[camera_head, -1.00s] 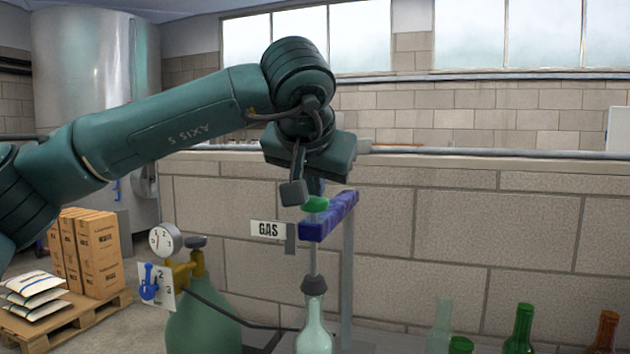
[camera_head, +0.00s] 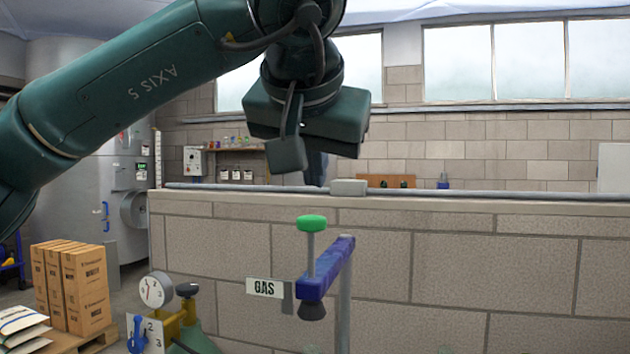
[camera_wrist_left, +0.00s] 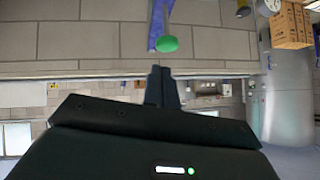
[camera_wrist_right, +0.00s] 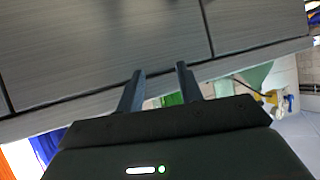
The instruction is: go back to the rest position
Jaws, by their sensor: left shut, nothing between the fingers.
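My left gripper (camera_head: 316,170) hangs from the arm coming in from the left, with its fingers shut and empty. It is above and apart from the green knob (camera_head: 311,223), which tops a rod through a blue-purple bracket (camera_head: 325,272). A dark bell (camera_head: 312,310) sits directly under the bracket. In the left wrist view the closed fingers (camera_wrist_left: 160,76) point toward the green knob (camera_wrist_left: 167,44). My right gripper (camera_wrist_right: 160,82) shows only in its own wrist view, with its two fingers apart and nothing between them, close to a grey-brown board-like surface (camera_wrist_right: 100,45).
A pressure gauge (camera_head: 156,290) and a GAS sign (camera_head: 264,288) stand left of the bracket. Cartons (camera_head: 85,290) and sacks lie on a pallet at the lower left. A low block wall (camera_head: 480,260) runs behind. Below the right gripper's camera, bottles are partly hidden.

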